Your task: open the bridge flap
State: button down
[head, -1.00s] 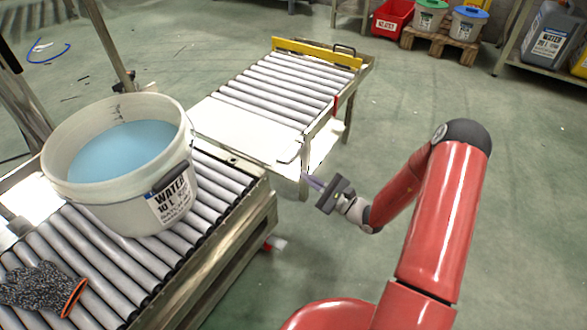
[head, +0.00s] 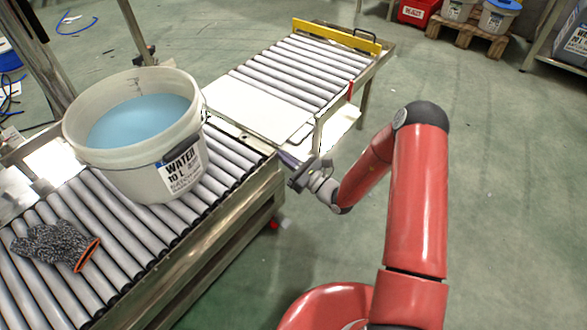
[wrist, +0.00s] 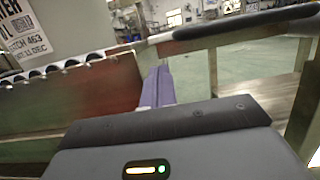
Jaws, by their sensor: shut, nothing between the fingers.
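The bridge flap (head: 258,106) is a pale flat plate lying level between the near and far roller conveyors. Its near edge is by the end of the near conveyor, partly behind the bucket. My gripper (head: 286,158) is shut and empty, low beside the near conveyor's far right corner, just in front of the flap's right corner. In the wrist view its purple fingers (wrist: 158,86) are together and point forward past the conveyor's side. A dark rounded bar (wrist: 245,25) crosses the upper right there; I cannot tell if it is the flap's handle or edge.
A white water bucket (head: 140,150) with blue liquid stands on the near conveyor (head: 225,165), with a grey glove (head: 52,243) near it. The far conveyor (head: 310,70) has a yellow end stop (head: 335,36). The floor to the right is clear.

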notch_tip(320, 180, up, 2)
dwell(0.5)
notch_tip(320, 180, up, 6)
jog(key=m+p, duration=0.3)
jog(key=p, duration=0.3)
jog(key=shift+t+h+p, duration=0.35)
jog(key=shift+t+h, duration=0.05)
